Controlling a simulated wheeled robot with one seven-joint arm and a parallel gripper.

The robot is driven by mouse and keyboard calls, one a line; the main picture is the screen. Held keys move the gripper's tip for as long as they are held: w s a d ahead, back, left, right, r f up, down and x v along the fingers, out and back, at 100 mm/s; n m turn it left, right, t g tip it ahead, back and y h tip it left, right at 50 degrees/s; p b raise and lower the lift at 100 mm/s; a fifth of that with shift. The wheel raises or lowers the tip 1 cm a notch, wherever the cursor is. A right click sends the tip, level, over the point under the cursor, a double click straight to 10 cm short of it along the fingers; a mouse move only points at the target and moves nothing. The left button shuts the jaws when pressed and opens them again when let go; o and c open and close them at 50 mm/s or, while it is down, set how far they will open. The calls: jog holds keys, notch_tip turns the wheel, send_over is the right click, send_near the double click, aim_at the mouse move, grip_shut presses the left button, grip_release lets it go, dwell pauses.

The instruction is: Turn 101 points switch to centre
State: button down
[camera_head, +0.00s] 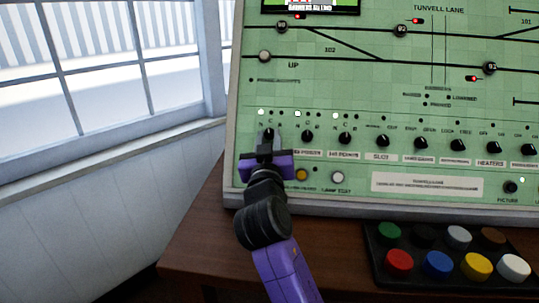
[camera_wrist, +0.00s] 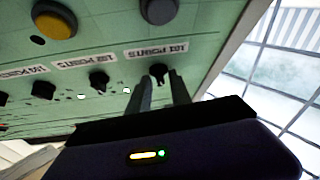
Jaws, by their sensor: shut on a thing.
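The 101 points switch is a small black rotary knob (camera_head: 268,132) at the left end of the knob row on the green panel. In the wrist view the knob (camera_wrist: 158,69) sits beside its white "101 POINTS" label (camera_wrist: 157,50). My gripper (camera_head: 268,142) is at the panel, its two dark fingers closed on the knob from either side; it also shows in the wrist view (camera_wrist: 162,84). The fingers hide part of the knob, so its pointer direction is unclear. Above it a small left lamp (camera_head: 261,112) looks bright white.
Two similar points knobs (camera_head: 308,135) (camera_head: 345,138) stand close to the right, with more knobs beyond. A yellow button (camera_head: 302,175) and a white lamp-test button (camera_head: 337,177) are below. A tray of coloured buttons (camera_head: 382,279) lies on the wooden desk (camera_head: 205,238). A window is at left.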

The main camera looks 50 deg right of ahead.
jog(key=shift+w+f+m+g+h+b, duration=0.15)
jog(key=shift+m+g+h+b, duration=0.2)
jog(key=shift+m+b, duration=0.6)
jog(key=shift+r+m+g+b, duration=0.25)
jog(key=shift+m+b, duration=0.1)
jog(key=shift+b, duration=0.3)
jog(key=c, duration=1.5)
grip_release()
jog(key=shift+f, duration=0.1)
jog(key=v, duration=0.7)
jog(key=shift+s+a+f+p, duration=0.1)
jog(key=shift+s+a+p, duration=0.15)
jog(key=shift+a+p, duration=0.05)
